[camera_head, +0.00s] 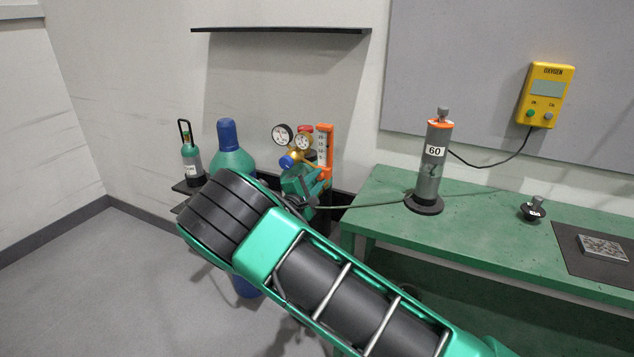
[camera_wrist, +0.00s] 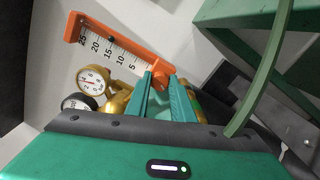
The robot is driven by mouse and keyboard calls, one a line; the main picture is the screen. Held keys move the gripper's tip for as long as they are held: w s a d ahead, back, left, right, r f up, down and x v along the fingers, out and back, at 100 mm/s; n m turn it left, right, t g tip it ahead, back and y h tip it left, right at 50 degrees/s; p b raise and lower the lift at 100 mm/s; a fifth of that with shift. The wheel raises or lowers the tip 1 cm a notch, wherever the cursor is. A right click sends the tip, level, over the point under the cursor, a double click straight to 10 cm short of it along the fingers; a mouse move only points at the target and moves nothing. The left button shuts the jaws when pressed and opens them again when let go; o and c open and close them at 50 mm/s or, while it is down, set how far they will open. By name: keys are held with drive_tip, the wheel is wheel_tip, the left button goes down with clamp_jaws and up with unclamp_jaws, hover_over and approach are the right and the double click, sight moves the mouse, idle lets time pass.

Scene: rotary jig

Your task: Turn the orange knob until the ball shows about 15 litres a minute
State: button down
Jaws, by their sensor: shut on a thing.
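The orange-framed flowmeter (camera_head: 324,146) stands upright on the brass regulator (camera_wrist: 117,102). In the wrist view its scale (camera_wrist: 108,47) runs from 5 to 25, tilted across the picture. A small dark ball (camera_wrist: 111,40) sits near the 15 mark, perhaps slightly towards 20; the exact reading is unclear. The orange knob (camera_wrist: 161,72) is at the low end of the scale. My gripper (camera_wrist: 164,82) is shut on the knob, its teal fingers on either side hiding part of it.
Two round gauges (camera_head: 283,134) sit left of the flowmeter. A hose (camera_head: 370,205) runs to a grey cylinder marked 60 (camera_head: 431,165) on the green bench (camera_head: 480,215). A dark shelf (camera_head: 280,30) hangs above.

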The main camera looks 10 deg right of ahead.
drive_tip(key=shift+a+f+n, duration=0.1)
drive_tip(key=shift+a+n, duration=0.1)
drive_tip(key=shift+n, duration=0.45)
drive_tip(key=shift+a+f+n, duration=0.1)
drive_tip(key=shift+a+n, duration=0.05)
drive_tip(key=shift+n, duration=0.5)
drive_tip(key=c, duration=1.6)
unclamp_jaws()
drive_tip(key=shift+f, duration=0.1)
drive_tip(key=shift+o, duration=0.3)
drive_tip(key=shift+d, duration=0.1)
drive_tip(key=shift+d, duration=0.15)
drive_tip(key=shift+s, duration=0.1)
drive_tip(key=v, duration=1)
drive_tip(key=shift+s+a, duration=0.2)
drive_tip(key=shift+a, duration=0.1)
